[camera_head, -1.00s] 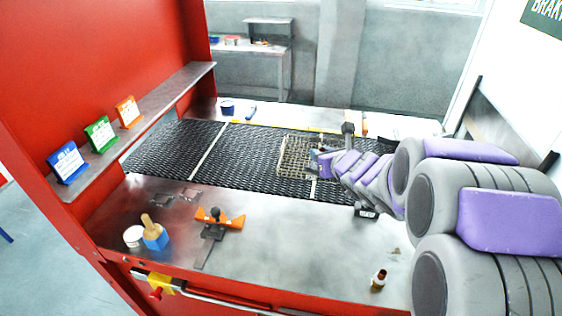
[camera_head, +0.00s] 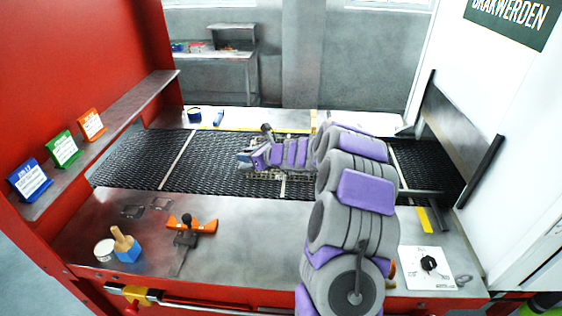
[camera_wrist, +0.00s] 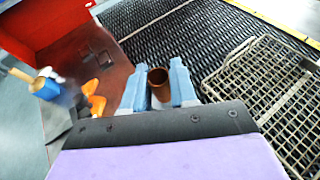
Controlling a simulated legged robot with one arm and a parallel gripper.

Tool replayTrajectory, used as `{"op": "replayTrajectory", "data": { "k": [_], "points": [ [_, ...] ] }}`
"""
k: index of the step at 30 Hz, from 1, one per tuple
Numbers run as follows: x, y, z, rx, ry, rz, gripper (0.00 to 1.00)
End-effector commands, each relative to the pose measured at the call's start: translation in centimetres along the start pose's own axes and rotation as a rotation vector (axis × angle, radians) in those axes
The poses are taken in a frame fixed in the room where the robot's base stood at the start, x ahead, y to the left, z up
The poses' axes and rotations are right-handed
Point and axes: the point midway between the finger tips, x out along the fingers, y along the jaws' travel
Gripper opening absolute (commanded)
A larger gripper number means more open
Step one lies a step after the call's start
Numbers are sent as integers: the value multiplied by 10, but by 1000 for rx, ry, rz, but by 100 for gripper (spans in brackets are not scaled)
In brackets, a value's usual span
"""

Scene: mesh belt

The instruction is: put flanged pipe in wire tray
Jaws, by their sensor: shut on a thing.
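The flanged pipe (camera_wrist: 158,77) shows in the wrist view as a brown, copper-coloured tube with its open round end up. My gripper (camera_wrist: 159,88) is shut on it, with one pale blue finger on each side. The pipe's lower part and flange are hidden. The wire tray (camera_wrist: 262,85), a rusty wire grid, lies on the mesh belt to the right of the gripper, apart from the pipe in that view. In the head view my gripper (camera_head: 244,158) is over the belt, and my arm hides most of the tray (camera_head: 262,176).
The black mesh belt (camera_head: 130,160) runs across behind the metal bench. An orange clamp-like tool (camera_head: 190,226), a blue block with a brush (camera_head: 126,246) and a white tin (camera_head: 104,250) stand at the front left. A knob panel (camera_head: 428,266) is at the front right.

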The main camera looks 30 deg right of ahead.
Motion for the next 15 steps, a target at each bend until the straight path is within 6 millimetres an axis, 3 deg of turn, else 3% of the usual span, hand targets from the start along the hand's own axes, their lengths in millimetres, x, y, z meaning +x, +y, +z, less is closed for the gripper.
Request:
{"op": "replayTrajectory", "data": {
  "k": [1,3,6,10,15],
  "points": [
    [-4,-20,-22,12,2,-10,0],
    [-12,-44,-47,14,-1,-22,0],
    [-24,-70,-82,21,0,-36,0],
    [-36,-90,-114,22,1,-50,0],
    [-42,-100,-130,20,-1,-55,0]
  ]
}}
